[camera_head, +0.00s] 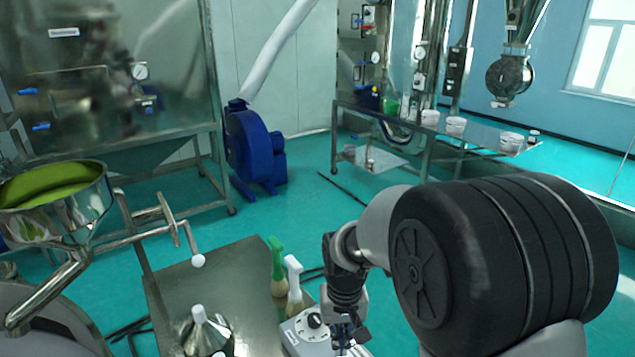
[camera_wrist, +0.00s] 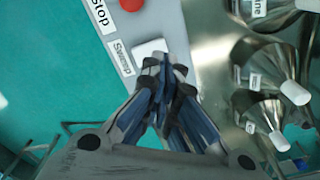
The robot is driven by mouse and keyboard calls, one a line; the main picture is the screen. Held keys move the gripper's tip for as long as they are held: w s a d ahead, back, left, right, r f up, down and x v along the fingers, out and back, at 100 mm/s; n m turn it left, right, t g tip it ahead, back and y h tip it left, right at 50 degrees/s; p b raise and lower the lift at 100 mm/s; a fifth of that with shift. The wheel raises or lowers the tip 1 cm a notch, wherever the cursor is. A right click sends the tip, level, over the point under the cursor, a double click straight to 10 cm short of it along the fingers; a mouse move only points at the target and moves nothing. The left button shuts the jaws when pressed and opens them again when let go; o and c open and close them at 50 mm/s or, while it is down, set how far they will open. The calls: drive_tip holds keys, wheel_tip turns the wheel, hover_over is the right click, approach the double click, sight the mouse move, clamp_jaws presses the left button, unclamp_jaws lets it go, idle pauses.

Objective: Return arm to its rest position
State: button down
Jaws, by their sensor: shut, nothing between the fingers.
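My gripper (camera_head: 345,338) is low in the head view, just over the grey control box (camera_head: 300,335). In the wrist view my gripper (camera_wrist: 166,65) is shut and empty, its fingertips together. The tips overlap the white button (camera_wrist: 150,50) on the box; whether they touch it I cannot tell. A red button (camera_wrist: 131,4) and a "Stop" label show beside it. My arm crosses the right of the head view.
A metal table (camera_head: 215,280) holds a green spray bottle (camera_head: 277,262), a white one (camera_head: 294,280) and a steel funnel (camera_head: 205,330). A steel sieve (camera_head: 75,215) with green contents stands left. A blue blower (camera_head: 255,150) stands behind. Open floor lies between.

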drive_tip(key=s+d+r+t+b, duration=0.25)
drive_tip(key=s+d+r, duration=0.25)
drive_tip(key=s+r, duration=0.4)
drive_tip(key=s+d+t+b, duration=0.1)
drive_tip(key=s+d+b, duration=0.1)
drive_tip(key=s, duration=0.4)
drive_tip(key=s+d+b, duration=0.1)
drive_tip(key=s+b, duration=0.1)
drive_tip(key=s, duration=0.5)
drive_tip(key=shift+s+d+m+t+b, duration=0.2)
drive_tip(key=shift+d+m+t+b, duration=0.15)
drive_tip(key=shift+d+m, duration=0.05)
drive_tip(key=shift+a, duration=0.15)
